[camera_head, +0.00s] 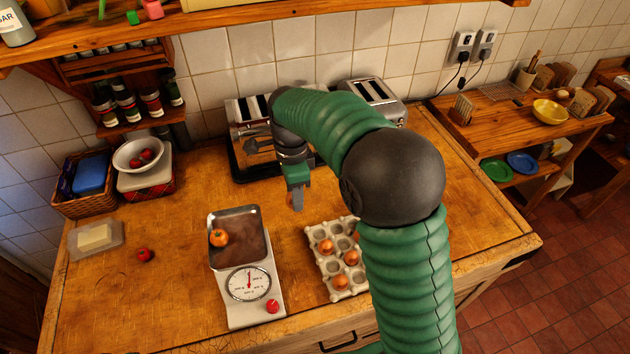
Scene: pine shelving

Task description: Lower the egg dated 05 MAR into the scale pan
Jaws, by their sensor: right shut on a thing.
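My right gripper (295,199) is shut on a brown egg (290,198), which shows only as a small sliver beside the finger. Its date cannot be read. The gripper hangs above the counter, to the right of the kitchen scale (262,309) and behind the egg carton. My left gripper is not in view.
A toaster (371,96) and a dark-based appliance (245,168) stand behind the gripper. A butter dish (95,238) and a small tomato (145,255) lie at the left. The counter between scale and carton is clear. A shelf (240,20) overhangs the back.

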